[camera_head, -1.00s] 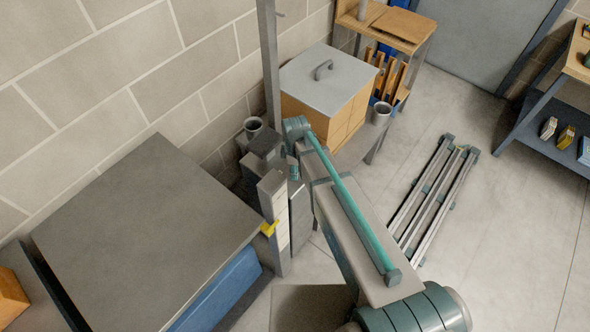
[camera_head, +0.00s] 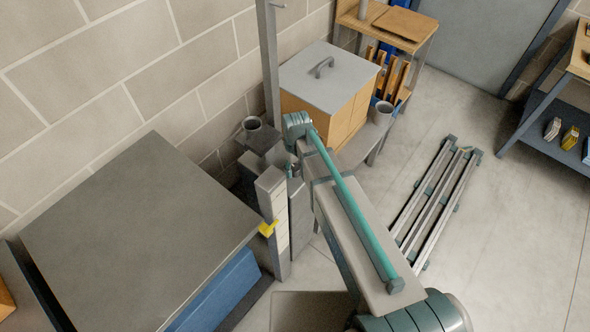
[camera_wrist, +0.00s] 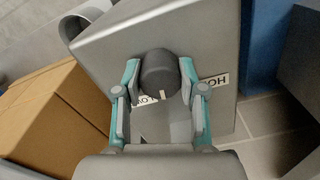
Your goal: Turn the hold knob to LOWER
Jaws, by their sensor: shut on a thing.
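The hold knob (camera_wrist: 160,72) is a dark round knob on a grey panel (camera_wrist: 103,52) in the wrist view. My gripper (camera_wrist: 158,78) has one teal-and-grey finger on each side of the knob and is shut on it. Another label, partly readable as "LOW" (camera_wrist: 146,100), lies just below the knob, partly covered. The knob's exact pointing direction is unclear. In the head view my arm hides most of the knob and fingers.
A wooden box with a grey handled lid (camera_head: 318,76) stands behind my arm. A large grey-topped bench (camera_head: 135,235) fills the left. Metal rails (camera_head: 437,200) lie on otherwise open floor at right.

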